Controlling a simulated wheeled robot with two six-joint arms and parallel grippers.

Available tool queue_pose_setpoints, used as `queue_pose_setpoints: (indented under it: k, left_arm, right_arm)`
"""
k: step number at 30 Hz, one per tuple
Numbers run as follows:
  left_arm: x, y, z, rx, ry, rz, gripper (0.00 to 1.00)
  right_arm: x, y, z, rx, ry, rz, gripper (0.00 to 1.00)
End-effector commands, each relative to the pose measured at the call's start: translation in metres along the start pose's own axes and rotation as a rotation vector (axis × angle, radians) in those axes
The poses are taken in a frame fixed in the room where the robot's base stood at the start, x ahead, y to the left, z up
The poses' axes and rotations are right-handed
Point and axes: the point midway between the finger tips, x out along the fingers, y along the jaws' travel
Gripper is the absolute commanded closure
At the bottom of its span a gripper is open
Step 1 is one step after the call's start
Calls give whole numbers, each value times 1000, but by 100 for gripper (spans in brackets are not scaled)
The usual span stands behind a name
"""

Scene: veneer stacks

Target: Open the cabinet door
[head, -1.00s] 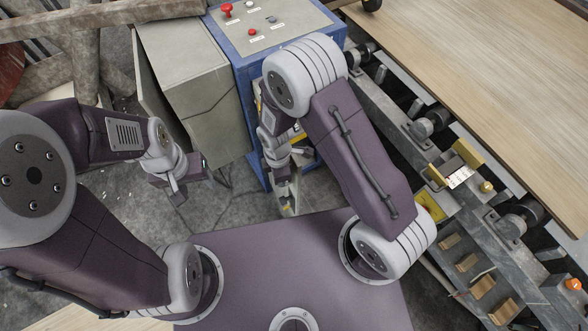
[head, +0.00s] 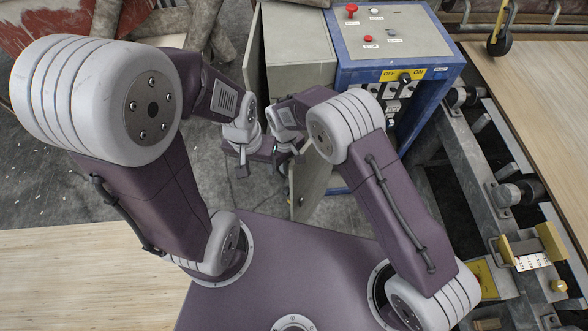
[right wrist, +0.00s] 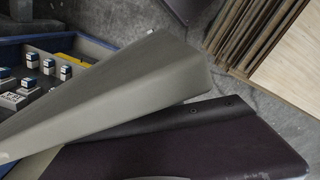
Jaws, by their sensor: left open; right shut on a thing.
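The blue cabinet (head: 345,68) stands at the upper middle of the head view, with buttons on top and a yellow OFF/ON label on its front. Its grey-green door (head: 309,182) stands open, swung out towards me. My right gripper (head: 285,157) is shut on the door near its free edge; the exact grip is partly hidden by my arm. In the right wrist view the door (right wrist: 125,85) runs diagonally past my dark gripper, with the blue interior and small blue-white switches beyond it. My left gripper (head: 241,168) is open and empty, left of the door and close to my right gripper.
A grey box (head: 288,45) adjoins the cabinet's left side. A metal conveyor frame (head: 480,185) and a veneer stack (head: 535,95) stand on the right. Wooden boards (head: 85,270) lie at lower left. Bare concrete floor (head: 205,180) shows left of the door.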

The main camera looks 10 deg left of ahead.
Motion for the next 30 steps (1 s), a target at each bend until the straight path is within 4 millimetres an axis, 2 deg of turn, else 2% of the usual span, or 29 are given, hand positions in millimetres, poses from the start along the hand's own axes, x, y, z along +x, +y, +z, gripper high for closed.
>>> queue_pose_setpoints:
  k: [14, 15, 17, 26, 30]
  left_arm:
    - [1, 0, 0, 0, 0, 0, 45]
    - [1, 0, 0, 0, 0, 0, 45]
    - [1, 0, 0, 0, 0, 0, 45]
    - [1, 0, 0, 0, 0, 0, 45]
    - [4, 0, 0, 0, 0, 0, 45]
  right_arm:
    - [1, -2, -4, 15, -2, -2, 100]
    - [1, -2, -4, 15, -2, -2, 82]
    - [1, -2, -4, 15, -2, -2, 68]
    - [0, -1, -4, 14, 0, -1, 68]
    - [-18, 0, -5, 14, 4, 0, 68]
